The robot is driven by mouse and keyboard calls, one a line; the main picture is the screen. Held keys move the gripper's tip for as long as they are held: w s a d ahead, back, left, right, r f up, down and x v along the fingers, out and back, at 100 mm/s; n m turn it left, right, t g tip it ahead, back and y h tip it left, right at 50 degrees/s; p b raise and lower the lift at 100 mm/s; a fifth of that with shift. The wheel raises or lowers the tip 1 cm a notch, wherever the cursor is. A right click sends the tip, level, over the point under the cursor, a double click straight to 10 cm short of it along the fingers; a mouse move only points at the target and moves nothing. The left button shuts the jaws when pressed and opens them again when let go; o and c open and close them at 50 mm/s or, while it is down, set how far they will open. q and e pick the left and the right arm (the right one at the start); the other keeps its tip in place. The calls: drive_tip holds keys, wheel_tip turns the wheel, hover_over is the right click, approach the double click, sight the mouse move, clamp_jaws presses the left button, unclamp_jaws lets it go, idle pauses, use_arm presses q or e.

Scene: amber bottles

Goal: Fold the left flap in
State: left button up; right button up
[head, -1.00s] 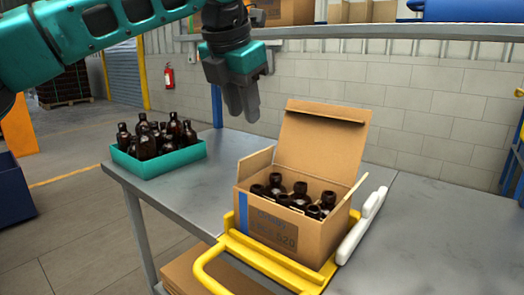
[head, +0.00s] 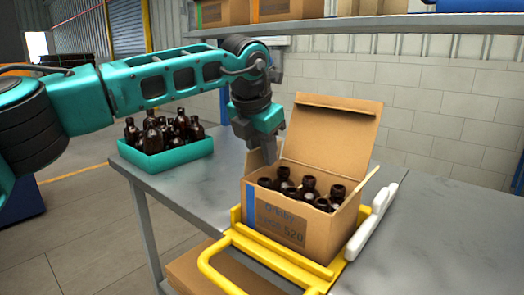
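The open cardboard carton (head: 285,228) stands on the bench with several dark amber bottles (head: 309,184) inside. Its large back flap (head: 332,132) stands up, leaning back. A narrow right flap (head: 357,187) sticks up at the right side. My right gripper is not in view.
A yellow tubular frame (head: 215,254) with a white bar (head: 368,222) surrounds the carton's front and right side. A teal tray (head: 190,153) of amber bottles stands at the left. The grey bench (head: 440,235) is clear at the right. A shelf (head: 420,24) runs above.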

use_arm(q)
drive_tip(key=shift+c, duration=0.2)
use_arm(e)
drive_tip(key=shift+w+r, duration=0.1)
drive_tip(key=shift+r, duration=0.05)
use_arm(q)
clamp_jaws()
